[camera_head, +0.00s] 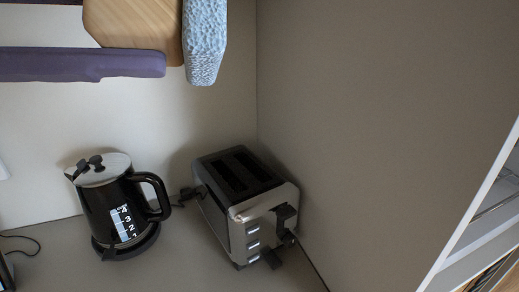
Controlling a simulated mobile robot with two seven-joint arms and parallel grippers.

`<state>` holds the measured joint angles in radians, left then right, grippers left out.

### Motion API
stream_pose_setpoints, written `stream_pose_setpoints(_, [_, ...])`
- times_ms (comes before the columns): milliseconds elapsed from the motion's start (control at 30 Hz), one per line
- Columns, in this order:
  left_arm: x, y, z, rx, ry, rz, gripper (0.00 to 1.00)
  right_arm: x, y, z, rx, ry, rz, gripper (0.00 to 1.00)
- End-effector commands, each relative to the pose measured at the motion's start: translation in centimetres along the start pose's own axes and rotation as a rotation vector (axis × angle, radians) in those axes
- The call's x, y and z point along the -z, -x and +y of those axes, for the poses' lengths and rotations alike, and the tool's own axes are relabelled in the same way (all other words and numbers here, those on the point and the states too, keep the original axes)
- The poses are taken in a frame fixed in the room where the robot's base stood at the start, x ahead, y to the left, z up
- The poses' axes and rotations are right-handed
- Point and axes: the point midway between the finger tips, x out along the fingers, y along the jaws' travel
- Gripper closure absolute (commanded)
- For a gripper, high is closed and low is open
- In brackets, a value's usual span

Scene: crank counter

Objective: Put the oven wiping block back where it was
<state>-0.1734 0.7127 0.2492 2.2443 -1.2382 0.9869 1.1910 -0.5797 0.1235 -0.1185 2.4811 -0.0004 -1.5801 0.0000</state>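A light blue, rough-textured block (204,42) is at the top of the head view, upright against the wall beside a wooden board. It looks like a wiping block, but I cannot tell for sure that it is the oven one. Its top is cut off by the picture edge. Neither of my grippers shows in this view.
The wooden board (135,25) and a purple bar (80,65) are at the top left. A black kettle (118,205) and a silver toaster (245,205) stand on the counter (190,262). A plain panel (390,130) fills the right. Open shelving is at far right.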

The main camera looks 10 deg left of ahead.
Motion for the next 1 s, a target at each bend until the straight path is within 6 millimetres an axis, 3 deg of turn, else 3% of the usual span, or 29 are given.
stream_pose_setpoints(567, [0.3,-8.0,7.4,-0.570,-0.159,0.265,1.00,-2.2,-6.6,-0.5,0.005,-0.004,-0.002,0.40])
stream_pose_setpoints(833, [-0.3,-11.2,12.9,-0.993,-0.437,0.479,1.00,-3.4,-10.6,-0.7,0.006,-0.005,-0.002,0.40])
stream_pose_setpoints(1000, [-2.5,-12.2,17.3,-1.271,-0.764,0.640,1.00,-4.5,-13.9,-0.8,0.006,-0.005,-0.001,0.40])
